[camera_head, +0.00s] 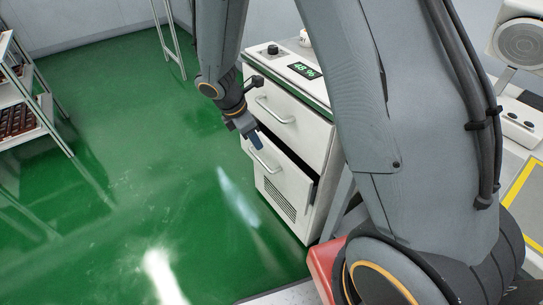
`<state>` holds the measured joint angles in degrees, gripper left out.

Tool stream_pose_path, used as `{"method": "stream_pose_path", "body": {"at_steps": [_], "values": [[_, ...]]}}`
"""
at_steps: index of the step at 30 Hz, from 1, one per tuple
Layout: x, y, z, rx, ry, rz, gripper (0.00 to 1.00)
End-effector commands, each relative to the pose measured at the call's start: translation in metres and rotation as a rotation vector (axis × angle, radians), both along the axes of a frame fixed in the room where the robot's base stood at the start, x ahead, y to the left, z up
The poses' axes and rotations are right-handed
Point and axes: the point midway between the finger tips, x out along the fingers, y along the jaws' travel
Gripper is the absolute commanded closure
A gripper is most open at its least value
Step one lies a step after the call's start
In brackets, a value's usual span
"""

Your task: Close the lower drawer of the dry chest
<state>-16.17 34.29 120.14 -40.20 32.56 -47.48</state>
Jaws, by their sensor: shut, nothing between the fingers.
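The dry chest (298,95) is a white cabinet with a small green-digit display on top, right of the picture's middle. Its upper drawer (297,118) has a bar handle and looks closed. The lower drawer (280,172), with a bar handle and a vent grille below, stands out a little from the body, with a dark gap at its right edge. My gripper (257,142) is shut and empty, pointing down in front of the chest near the lower drawer's handle. I cannot tell whether it touches the drawer. My arm hides the chest's right part.
A shelf rack (42,127) with dark trays stands at the left. Green floor (130,200) is clear in front of the chest. A light-coloured machine with a round grey face (521,43) and a yellow-marked surface (522,183) are at the right.

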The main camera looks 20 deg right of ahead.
Motion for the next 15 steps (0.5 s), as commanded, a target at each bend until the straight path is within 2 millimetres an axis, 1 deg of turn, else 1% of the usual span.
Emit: {"method": "stream_pose_path", "body": {"at_steps": [1,3,6,8,11,15], "values": [[0.006,0.005,-0.009,-0.013,0.011,0.056,1.0],[0.012,0.008,-0.016,-0.027,0.022,0.113,1.0],[0.016,0.009,-0.022,-0.036,0.029,0.148,1.0],[0.017,0.007,-0.027,-0.037,0.031,0.153,1.0],[0.018,0.002,-0.039,-0.037,0.032,0.149,1.0],[0.02,-0.008,-0.065,-0.037,0.033,0.149,1.0]]}}
